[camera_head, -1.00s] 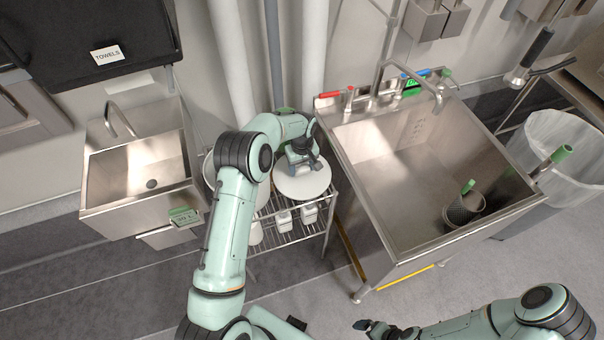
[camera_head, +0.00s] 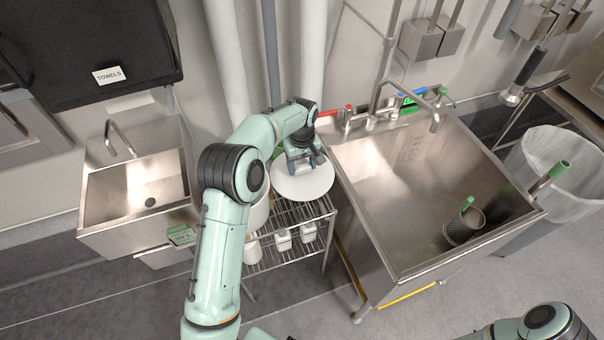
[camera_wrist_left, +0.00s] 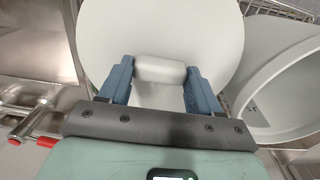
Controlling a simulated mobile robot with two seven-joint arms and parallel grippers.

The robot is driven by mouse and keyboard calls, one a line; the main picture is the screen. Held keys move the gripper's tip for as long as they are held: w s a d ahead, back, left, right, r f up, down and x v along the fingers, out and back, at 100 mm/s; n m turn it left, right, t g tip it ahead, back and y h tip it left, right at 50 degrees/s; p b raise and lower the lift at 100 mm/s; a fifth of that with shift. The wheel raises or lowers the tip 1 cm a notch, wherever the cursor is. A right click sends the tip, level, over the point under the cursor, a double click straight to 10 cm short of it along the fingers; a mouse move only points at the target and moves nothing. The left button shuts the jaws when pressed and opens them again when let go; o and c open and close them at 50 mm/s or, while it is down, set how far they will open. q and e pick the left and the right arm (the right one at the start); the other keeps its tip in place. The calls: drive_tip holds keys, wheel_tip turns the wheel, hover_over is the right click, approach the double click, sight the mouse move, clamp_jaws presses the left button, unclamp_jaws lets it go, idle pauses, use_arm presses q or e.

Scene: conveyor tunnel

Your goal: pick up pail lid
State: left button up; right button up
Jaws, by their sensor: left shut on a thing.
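The pail lid (camera_head: 304,183) is a round white disc above the wire rack, between the two sinks. My left gripper (camera_head: 304,160) is over the lid and shut on its raised handle. In the left wrist view the lid (camera_wrist_left: 165,35) fills the upper middle, and the white handle sits between the two blue fingers of the left gripper (camera_wrist_left: 160,74). A white open pail (camera_wrist_left: 285,85) is beside the lid at the right of that view. In the head view the pail (camera_head: 258,212) is mostly hidden behind my left arm. My right gripper is out of view.
The wire rack (camera_head: 290,216) holds small white containers (camera_head: 283,240) on its lower shelf. A large steel sink (camera_head: 385,190) with a dark mesh cup (camera_head: 464,226) stands close on the right. A smaller sink (camera_head: 135,190) is on the left. Pipes (camera_head: 312,50) rise behind the rack.

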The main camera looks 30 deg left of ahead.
sight(328, 179)
use_arm(q)
drive_tip(key=d, duration=0.2)
drive_tip(key=w+d, duration=0.1)
drive_tip(key=d, duration=0.5)
drive_tip(key=shift+w+d+b, duration=0.15)
drive_tip(key=shift+w+b, duration=0.05)
drive_tip(key=shift+b, duration=0.1)
drive_tip(key=w+d, duration=0.2)
drive_tip(key=d, duration=0.9)
drive_tip(key=shift+o, duration=0.5)
drive_tip(key=shift+r, duration=0.1)
drive_tip(key=c, duration=0.5)
drive_tip(key=shift+c, duration=0.2)
